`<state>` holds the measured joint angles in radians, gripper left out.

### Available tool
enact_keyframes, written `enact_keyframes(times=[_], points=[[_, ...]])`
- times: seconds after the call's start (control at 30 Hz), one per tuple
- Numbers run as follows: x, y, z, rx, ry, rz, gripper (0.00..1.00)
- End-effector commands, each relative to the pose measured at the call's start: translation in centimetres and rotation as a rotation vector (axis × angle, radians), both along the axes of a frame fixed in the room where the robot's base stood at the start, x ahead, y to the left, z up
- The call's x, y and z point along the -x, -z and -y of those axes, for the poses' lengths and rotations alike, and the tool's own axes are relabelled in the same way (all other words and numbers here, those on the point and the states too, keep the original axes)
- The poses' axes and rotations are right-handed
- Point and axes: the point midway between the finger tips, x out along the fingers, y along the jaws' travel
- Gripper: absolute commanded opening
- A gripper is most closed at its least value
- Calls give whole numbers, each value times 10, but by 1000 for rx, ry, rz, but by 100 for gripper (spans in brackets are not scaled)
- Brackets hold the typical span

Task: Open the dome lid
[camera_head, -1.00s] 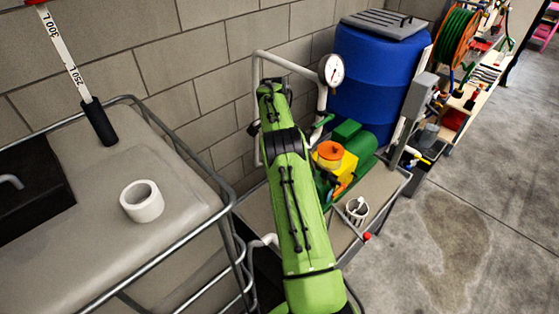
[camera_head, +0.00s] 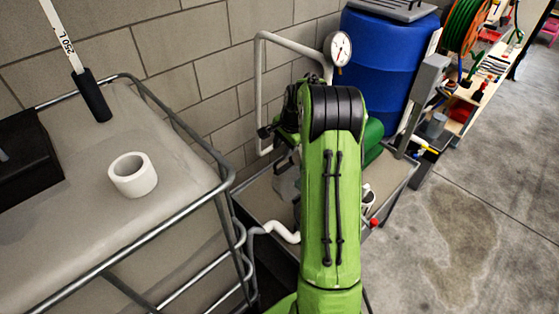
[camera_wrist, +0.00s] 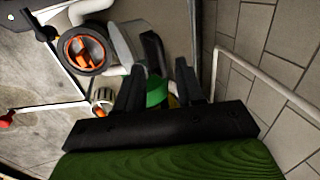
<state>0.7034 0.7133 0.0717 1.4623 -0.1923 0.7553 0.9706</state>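In the wrist view a round dark-rimmed part (camera_wrist: 85,50) with orange spokes or bars inside sits left of my gripper, joined to white and grey pipe pieces. It may be the dome lid, but I cannot tell for sure. My gripper (camera_wrist: 158,82) points past it with its two black fingers apart and nothing visible held between them. Green and yellow parts show in the gap behind the fingers. In the head view my green arm covers most of the pump area, and my fingertips cannot be made out. Part of a green pump (camera_head: 373,140) shows beside the arm.
A bench (camera_head: 262,192) with a white pipe (camera_head: 275,230) stands by the block wall. A pressure gauge (camera_head: 339,48) sits on a tall pipe, before a blue barrel (camera_head: 385,65). A caged tank (camera_head: 75,215) with a white ring (camera_head: 133,174) is at left.

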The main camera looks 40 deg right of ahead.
Motion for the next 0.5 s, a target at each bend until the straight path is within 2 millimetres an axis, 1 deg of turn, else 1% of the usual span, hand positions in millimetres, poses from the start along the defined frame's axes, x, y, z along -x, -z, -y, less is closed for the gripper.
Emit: enact_keyframes(times=[0.03, 0.1, 0.2, 0.33, 0.5], points=[[-3, 15, -1, -2, -1, -2, 38], [-8, 30, -1, -1, 0, -2, 38], [-13, 46, -1, 0, 0, -1, 38], [-15, 56, -1, 1, 1, -1, 38], [-16, 57, -1, 2, 2, 0, 38]])
